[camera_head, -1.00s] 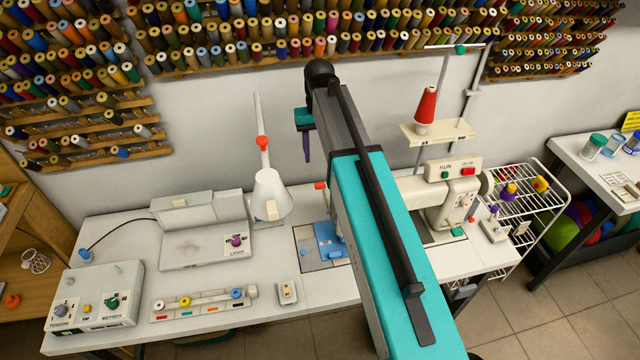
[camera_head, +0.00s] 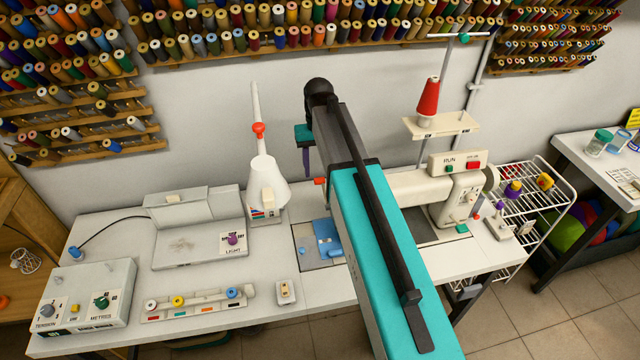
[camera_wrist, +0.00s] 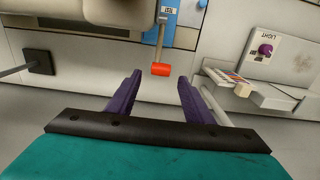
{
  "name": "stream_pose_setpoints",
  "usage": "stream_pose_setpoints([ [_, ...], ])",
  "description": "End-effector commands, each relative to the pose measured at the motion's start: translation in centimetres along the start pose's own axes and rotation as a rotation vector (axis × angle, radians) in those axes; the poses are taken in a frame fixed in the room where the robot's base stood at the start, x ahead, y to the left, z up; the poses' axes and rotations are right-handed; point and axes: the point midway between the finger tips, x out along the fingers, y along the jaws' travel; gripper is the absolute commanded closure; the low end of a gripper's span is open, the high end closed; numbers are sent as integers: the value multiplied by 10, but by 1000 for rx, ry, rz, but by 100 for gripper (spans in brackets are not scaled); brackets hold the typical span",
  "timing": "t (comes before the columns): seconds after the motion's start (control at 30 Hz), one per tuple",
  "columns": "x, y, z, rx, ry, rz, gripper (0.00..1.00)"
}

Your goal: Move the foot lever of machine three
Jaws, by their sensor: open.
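A small lever with an orange-red tip (camera_wrist: 161,69) sticks out beside a blue plate (camera_wrist: 187,12) in the wrist view. Its label is too small to read. An orange-red tip (camera_head: 320,182) also shows just left of my arm in the head view. It belongs by the cream sewing machine (camera_head: 455,195), whose left part is hidden behind my arm. My gripper (camera_wrist: 156,78) is open and empty, its purple fingers apart. In the wrist view the lever tip appears between and just beyond the fingertips. I cannot tell the gap in depth. A purple finger shows in the head view (camera_head: 306,160).
A white cone with a tall rod (camera_head: 266,185) stands left of my gripper. A box with a purple LIGHT knob (camera_head: 232,238), a TENSION box (camera_head: 88,295) and a spool strip (camera_head: 197,302) lie on the white bench (camera_head: 330,290). A red thread cone (camera_head: 428,97) stands behind.

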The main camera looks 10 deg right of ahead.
Motion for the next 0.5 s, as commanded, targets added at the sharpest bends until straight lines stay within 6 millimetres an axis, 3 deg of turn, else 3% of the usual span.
stream_pose_setpoints([
  [0.5, 50, -1, 0, -1, 0, 0, 53],
])
